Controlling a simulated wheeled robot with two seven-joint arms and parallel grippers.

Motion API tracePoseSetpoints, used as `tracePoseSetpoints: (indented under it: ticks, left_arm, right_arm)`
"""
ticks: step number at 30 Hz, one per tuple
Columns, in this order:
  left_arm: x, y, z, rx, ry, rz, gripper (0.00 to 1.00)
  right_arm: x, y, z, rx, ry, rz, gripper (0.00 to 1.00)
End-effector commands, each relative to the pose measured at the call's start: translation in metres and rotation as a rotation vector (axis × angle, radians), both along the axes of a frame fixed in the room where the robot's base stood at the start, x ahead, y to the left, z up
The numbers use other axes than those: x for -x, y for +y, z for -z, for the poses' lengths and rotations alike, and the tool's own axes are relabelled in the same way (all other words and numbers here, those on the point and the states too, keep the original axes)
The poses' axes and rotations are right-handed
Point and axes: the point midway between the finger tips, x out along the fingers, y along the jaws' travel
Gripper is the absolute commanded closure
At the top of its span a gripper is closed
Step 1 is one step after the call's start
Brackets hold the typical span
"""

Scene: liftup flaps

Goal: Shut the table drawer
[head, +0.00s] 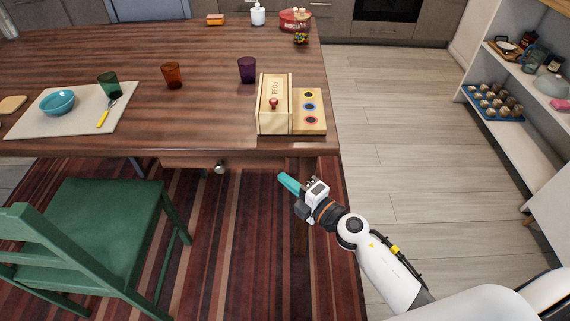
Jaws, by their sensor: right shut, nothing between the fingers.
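The table drawer (190,163) is under the near edge of the wooden table (200,60). Its front is a narrow dark wooden strip with a round metal knob (220,168). From this steep angle I cannot tell how far the drawer stands out. My right gripper (284,179) is shut and empty, with teal fingers pointing left toward the knob. It is apart from the knob, to its right, near the table's front right leg (301,200). My left gripper is not in view.
A green chair (100,220) stands left of the knob. On the table are a wooden pegs box (275,100), cups, and a mat (30,122) with a blue bowl (57,101). A white shelf (515,130) stands right. Floor right of the table is clear.

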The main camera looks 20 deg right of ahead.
Motion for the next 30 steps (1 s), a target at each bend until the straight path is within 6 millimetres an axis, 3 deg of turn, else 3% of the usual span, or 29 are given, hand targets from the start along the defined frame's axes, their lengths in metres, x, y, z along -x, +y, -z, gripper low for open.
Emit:
tracePoseSetpoints:
  ticks: [2,9,23,30]
  left_arm:
    - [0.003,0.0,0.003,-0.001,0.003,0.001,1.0]
    - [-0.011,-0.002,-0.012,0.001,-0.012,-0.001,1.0]
    - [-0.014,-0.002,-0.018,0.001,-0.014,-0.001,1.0]
    - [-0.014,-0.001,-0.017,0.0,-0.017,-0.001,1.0]
  right_arm:
    - [-0.015,0.008,-0.002,0.0,-0.002,0.0,1.0]
    - [-0.044,-0.005,0.001,0.001,0.0,0.001,1.0]
    - [-0.05,-0.007,0.001,0.0,0.001,0.001,1.0]
    - [-0.073,-0.015,0.0,-0.001,0.0,0.002,1.0]
